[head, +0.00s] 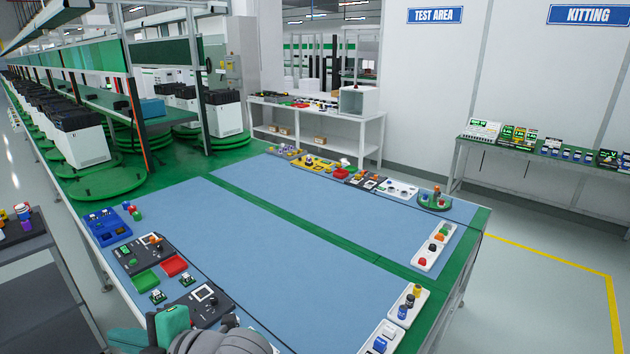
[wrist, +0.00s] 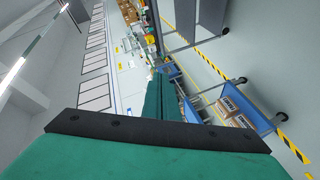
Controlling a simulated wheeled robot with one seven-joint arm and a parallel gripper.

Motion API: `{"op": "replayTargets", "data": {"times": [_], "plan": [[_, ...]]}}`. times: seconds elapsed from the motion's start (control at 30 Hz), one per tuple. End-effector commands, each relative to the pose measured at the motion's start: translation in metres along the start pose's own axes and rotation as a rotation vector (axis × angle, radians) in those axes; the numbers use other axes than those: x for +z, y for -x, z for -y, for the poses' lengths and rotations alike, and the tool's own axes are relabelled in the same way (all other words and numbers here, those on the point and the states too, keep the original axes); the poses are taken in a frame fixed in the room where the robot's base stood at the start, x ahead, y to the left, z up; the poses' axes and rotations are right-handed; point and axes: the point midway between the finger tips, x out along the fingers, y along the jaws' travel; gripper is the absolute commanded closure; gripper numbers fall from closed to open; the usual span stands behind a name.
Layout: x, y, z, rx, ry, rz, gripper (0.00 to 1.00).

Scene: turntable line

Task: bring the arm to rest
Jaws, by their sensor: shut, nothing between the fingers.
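My gripper (wrist: 160,98) shows in the wrist view with its green fingers together, shut and empty. It points out over open floor, with shelving and carts far beyond the fingertips. In the head view my arm (head: 215,341), grey with green parts, is folded low at the bottom edge, by the near end of the workbench. The fingertips cannot be made out there. The arm looks clear of the bench parts, though the gap is hard to judge.
The workbench (head: 300,245) has a mostly bare blue top. White trays (head: 434,246) stand at right. In the wrist view, a blue cart (wrist: 238,110) carries boxes.

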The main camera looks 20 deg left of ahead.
Motion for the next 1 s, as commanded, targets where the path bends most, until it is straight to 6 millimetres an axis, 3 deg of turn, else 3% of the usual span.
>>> {"op": "replayTargets", "data": {"times": [0.2, 0.5, 0.77, 1.0], "plan": [[0.004, 0.015, -0.047, 0.284, -0.204, -0.036, 1.0], [0.04, 0.059, -0.077, 0.637, -0.485, -0.046, 1.0], [0.09, 0.111, -0.06, 0.916, -0.719, -0.005, 1.0], [0.132, 0.157, -0.008, 1.141, -0.912, 0.074, 1.0]]}}
